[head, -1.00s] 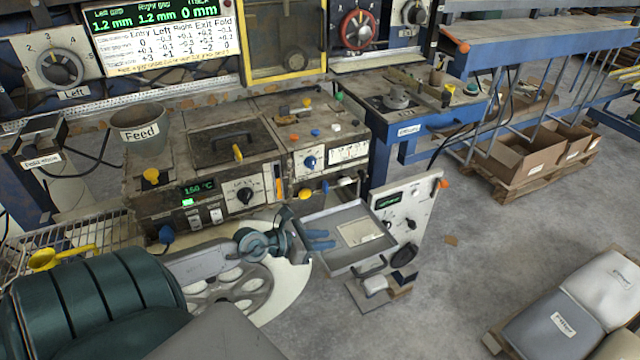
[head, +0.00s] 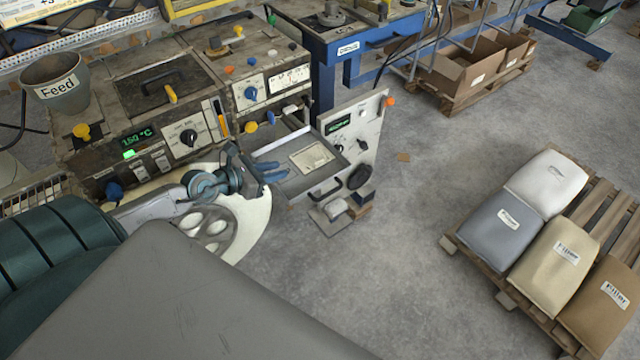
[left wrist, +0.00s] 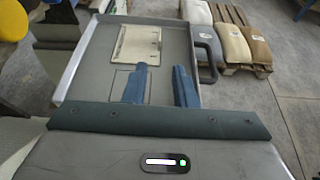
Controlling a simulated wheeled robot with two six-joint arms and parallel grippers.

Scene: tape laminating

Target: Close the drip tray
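The drip tray (head: 294,184) is a shallow grey metal tray pulled out from the front of the machine, with a pale plate (head: 313,157) in it. A dark handle (head: 360,177) is on its front wall. In the left wrist view, the tray (left wrist: 92,80) lies below and beyond my fingers, and the handle (left wrist: 208,55) shows at its right side. My left gripper (head: 272,172) has blue fingers that reach over the tray's left part. The fingers (left wrist: 160,88) are apart with nothing between them; contact with the tray cannot be told. My right gripper is not in view.
The machine (head: 165,110) with knobs and a temperature display stands behind the tray. A white control panel (head: 355,135) stands right beside the tray. A pallet (head: 600,205) with filler bags is at the right. Open floor (head: 420,240) lies between.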

